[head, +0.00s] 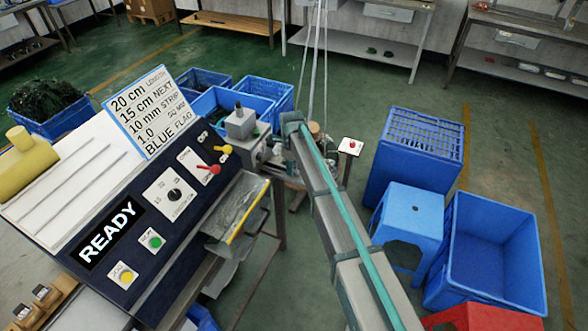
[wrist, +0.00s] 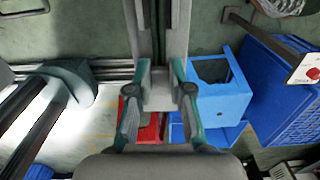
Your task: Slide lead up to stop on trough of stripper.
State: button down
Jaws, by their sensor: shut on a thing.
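The stripper appears to be the dark sloped machine (head: 150,222) on the left in the head view. Its display reads READY. I cannot tell which part is the trough or the stop. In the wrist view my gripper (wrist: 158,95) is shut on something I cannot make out. No lead can be told apart there. The gripper's tips are not clear in the head view, where my arm crosses the middle.
A sign (head: 145,108) reads 20 cm length, 10 mm strip, blue flag. Blue crates (head: 245,105) stand behind the machine. A blue stool (head: 408,222), an upturned crate (head: 415,165) and an open blue bin (head: 490,250) stand right of my arm. Pale cords (head: 317,60) hang at the back.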

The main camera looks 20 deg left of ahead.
jog(key=c, duration=1)
grip_release()
jog(key=shift+a, duration=0.1)
jog(key=shift+r, duration=0.15)
